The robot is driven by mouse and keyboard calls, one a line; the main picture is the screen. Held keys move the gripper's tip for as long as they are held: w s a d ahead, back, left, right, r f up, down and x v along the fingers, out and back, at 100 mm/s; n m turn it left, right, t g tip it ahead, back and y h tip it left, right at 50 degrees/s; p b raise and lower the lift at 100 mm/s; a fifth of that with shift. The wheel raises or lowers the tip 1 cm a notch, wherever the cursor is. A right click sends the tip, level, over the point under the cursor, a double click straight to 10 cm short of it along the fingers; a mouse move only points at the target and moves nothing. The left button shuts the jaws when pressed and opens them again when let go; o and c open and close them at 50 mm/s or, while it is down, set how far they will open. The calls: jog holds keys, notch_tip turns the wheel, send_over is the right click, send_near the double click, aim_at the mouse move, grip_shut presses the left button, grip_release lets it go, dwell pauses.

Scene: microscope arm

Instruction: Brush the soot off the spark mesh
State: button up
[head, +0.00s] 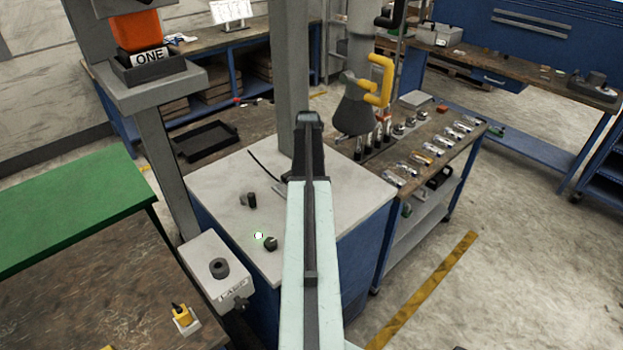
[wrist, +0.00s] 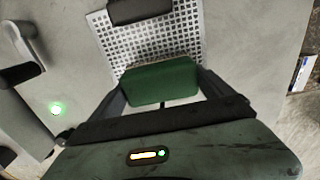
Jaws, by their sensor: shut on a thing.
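In the wrist view a pale mesh (wrist: 150,40) with a grid of dark square holes lies on a light grey surface. A dark block (wrist: 133,10) covers part of its far edge. My gripper (wrist: 160,82) is shut on a green brush (wrist: 165,85), with a finger at each side of it. A thin brownish strip shows along the brush's far edge, over the near edge of the mesh. I cannot tell whether the brush touches the mesh. Soot is not clearly visible. In the head view my arm hides the gripper, brush and mesh.
In the head view a light-topped blue cabinet (head: 225,185) stands under my arm, with small dark knobs (head: 270,243) and a lit lamp (head: 258,236). A grey post (head: 288,80) rises behind. A bench with metal parts (head: 430,150) is right; a green-matted table (head: 75,210) is left.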

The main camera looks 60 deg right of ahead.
jog(key=shift+w+a, duration=0.1)
jog(key=shift+a, duration=0.1)
jog(key=shift+w+a, duration=0.2)
jog(key=shift+a, duration=0.4)
jog(key=shift+w+a, duration=0.15)
jog(key=shift+a, duration=0.4)
jog(key=shift+s+d, duration=0.2)
jog(key=shift+d, duration=0.45)
jog(key=shift+s+d, duration=0.2)
jog(key=shift+d, duration=0.4)
jog(key=shift+d, duration=0.1)
jog(key=shift+s+d, duration=0.2)
jog(key=shift+d, duration=0.4)
jog(key=shift+s+d, duration=0.15)
jog(key=shift+d, duration=0.4)
jog(key=shift+a, duration=0.1)
